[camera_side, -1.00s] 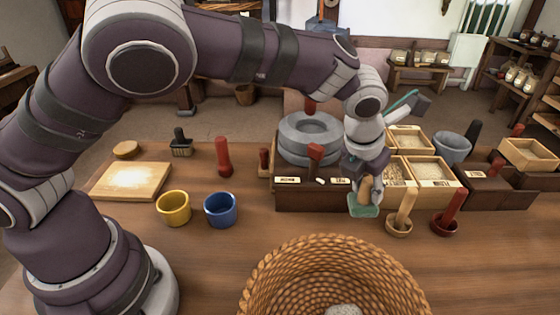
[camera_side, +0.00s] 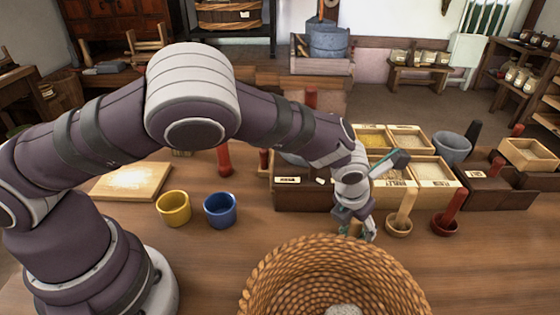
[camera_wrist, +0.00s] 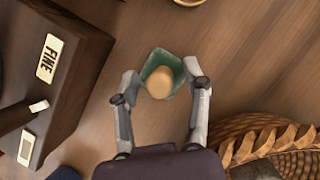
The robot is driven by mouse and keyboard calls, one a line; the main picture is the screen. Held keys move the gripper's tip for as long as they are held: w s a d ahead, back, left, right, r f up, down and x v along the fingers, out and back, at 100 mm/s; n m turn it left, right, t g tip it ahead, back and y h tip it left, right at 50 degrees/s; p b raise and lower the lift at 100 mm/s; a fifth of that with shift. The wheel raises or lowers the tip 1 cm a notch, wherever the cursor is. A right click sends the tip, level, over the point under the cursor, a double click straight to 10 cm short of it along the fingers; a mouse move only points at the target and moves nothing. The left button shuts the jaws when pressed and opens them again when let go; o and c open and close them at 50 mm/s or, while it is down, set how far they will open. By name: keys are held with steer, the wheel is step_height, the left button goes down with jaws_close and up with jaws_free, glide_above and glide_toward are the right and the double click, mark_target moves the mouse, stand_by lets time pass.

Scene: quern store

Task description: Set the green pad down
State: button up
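The green pad (camera_wrist: 152,62) has a rounded wooden handle (camera_wrist: 160,83), which points up toward the wrist camera. In the side view my gripper (camera_side: 354,222) is low over the table, between the dark box and the woven basket. The handle shows there between the fingers (camera_side: 355,229), and the pad is mostly hidden. The pad appears to be at the wooden table top (camera_wrist: 240,50), but its contact is hidden.
The woven basket (camera_side: 260,290) stands close in front. The dark box (camera_side: 300,197) is behind left. Two small bowls with pestles, a wooden one (camera_side: 399,228) and a red one (camera_side: 444,226), stand to the right. Yellow (camera_side: 173,208) and blue (camera_side: 220,210) cups stand left.

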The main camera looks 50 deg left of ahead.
steer(key=v, duration=1.2)
steer(key=s+a+r+m, duration=0.2)
steer(key=s+a+m, duration=0.2)
steer(key=m, duration=0.8)
steer(key=s+a+r+m, duration=0.3)
steer(key=s+a+m, duration=0.2)
steer(key=m, duration=0.7)
steer(key=s+a+r+m+t, duration=0.1)
steer(key=s+a+m, duration=0.4)
steer(key=m, duration=0.7)
steer(key=shift+a+r, duration=0.8)
steer(key=shift+a, duration=0.15)
